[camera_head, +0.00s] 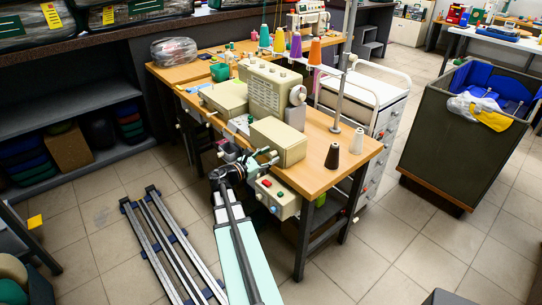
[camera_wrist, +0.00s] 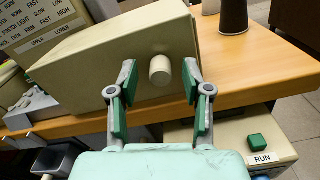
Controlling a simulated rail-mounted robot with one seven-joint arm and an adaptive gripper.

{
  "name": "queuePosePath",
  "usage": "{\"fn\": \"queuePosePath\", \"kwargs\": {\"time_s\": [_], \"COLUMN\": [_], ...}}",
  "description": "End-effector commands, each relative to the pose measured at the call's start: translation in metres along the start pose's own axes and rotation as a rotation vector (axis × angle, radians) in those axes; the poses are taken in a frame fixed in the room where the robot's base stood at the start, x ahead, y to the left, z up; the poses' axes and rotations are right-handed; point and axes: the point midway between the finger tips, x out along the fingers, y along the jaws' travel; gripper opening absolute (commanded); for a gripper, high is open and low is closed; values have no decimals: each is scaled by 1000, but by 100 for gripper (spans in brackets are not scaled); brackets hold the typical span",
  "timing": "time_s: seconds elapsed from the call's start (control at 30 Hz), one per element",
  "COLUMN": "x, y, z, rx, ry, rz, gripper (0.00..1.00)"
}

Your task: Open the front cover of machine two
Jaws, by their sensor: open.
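A beige box-shaped cover (camera_head: 278,142) sits at the front of a sewing machine (camera_head: 270,88) on the wooden table. No number marking it as machine two is readable. In the wrist view the cover (camera_wrist: 120,62) fills the upper middle, and a pale round knob (camera_wrist: 160,71) sticks out of its near face. My gripper (camera_head: 270,157) is at this face. In the wrist view my gripper (camera_wrist: 159,78) is open, with one green-padded finger on each side of the knob and a gap on both sides. The cover looks closed.
A control box (camera_head: 275,197) with a green RUN button (camera_wrist: 257,141) hangs below the table edge, right of my gripper. Dark (camera_head: 332,156) and white (camera_head: 357,139) thread cones stand on the table (camera_head: 345,170). A second sewing machine (camera_head: 308,22) is behind. A dark bin (camera_head: 445,140) stands right.

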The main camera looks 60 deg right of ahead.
Motion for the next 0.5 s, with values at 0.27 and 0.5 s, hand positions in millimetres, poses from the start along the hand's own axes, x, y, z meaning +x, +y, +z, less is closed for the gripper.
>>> {"fn": "queuePosePath", "kwargs": {"time_s": [0.27,0.5], "x": [-52,-91], "y": [-1,0], "z": [0,0], "rx": [-1,0], "ry": [1,1], "rz": [4,3], "gripper": [49,49]}}
